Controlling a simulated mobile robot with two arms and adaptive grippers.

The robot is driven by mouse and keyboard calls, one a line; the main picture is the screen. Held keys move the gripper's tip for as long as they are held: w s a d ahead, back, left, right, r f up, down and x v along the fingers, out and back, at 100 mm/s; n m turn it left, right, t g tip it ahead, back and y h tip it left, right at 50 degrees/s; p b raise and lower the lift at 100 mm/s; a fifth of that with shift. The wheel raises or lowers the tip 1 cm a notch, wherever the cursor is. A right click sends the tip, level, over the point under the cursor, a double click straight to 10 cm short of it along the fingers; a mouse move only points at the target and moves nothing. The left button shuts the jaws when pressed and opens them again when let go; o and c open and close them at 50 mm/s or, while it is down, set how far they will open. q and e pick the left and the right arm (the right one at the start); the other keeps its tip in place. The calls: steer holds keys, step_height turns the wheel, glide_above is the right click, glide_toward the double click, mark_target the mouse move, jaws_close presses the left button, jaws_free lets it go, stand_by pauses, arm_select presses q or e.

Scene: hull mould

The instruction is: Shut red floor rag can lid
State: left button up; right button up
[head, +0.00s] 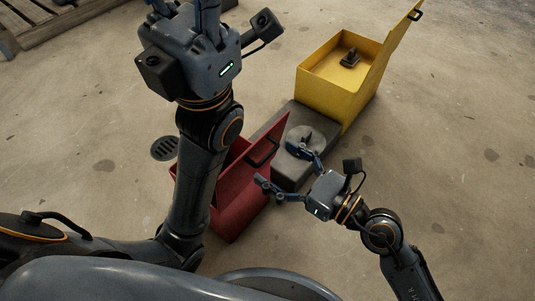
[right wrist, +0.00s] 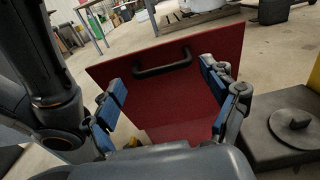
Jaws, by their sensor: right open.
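The red rag can (head: 237,207) stands on the floor at the centre in the head view, partly hidden by my left arm. Its red lid (head: 279,130) stands up, tilted open, with a black handle (head: 262,152) on its face. My right gripper (head: 277,166) is open and empty beside the lid. In the right wrist view the lid (right wrist: 193,92) and handle (right wrist: 163,69) show beyond and between the spread fingers (right wrist: 162,85); contact is not clear. My left gripper (head: 183,8) is raised at the top of the head view, its fingertips cut off.
A dark grey block with a round knobbed disc (head: 304,137) lies beside the red can. Behind it stands an open yellow can (head: 347,98) with a black object (head: 350,58) inside. A floor drain (head: 164,148) and a pallet (head: 50,25) lie left. The right floor is clear.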

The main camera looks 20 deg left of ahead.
steer(key=shift+x, duration=1.45)
steer(key=c, duration=1.4)
